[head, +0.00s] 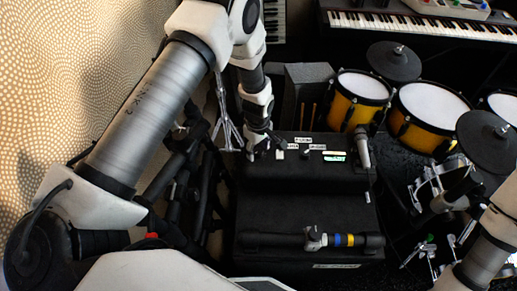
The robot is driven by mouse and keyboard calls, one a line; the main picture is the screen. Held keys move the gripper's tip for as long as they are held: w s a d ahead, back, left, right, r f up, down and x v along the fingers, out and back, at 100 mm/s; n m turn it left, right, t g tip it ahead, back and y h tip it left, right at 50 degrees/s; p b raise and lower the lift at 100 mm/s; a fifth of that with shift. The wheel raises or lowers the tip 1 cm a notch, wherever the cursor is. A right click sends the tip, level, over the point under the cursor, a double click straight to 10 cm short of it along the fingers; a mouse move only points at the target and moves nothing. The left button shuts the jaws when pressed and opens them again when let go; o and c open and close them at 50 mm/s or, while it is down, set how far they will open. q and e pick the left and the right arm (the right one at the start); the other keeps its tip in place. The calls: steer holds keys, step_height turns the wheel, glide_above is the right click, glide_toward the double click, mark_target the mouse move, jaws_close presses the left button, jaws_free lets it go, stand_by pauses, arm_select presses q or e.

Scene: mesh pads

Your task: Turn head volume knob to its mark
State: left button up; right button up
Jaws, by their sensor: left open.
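The amp head is a black box (310,175) with small white labels and small pale controls along its top. A pale knob-like control (280,154) sits at its left end. Which control is the head volume knob, and where its mark lies, is too small to tell. My left gripper (264,152) points down at the left end of the amp top, just left of that pale control. It is open, with nothing seen between its fingers; contact cannot be told. Part of my right arm shows at the lower right, but its gripper cannot be made out.
A microphone-like object (363,150) stands at the amp's right end. A dark bar with blue and yellow bands (345,240) lies across the front. Yellow drums (428,112) and dark cymbals (393,62) crowd the right. A keyboard (420,25) is behind.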

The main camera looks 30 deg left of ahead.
arm_select(q)
steer(key=shift+w+f, duration=0.2)
steer(key=shift+f, duration=0.05)
jaws_close()
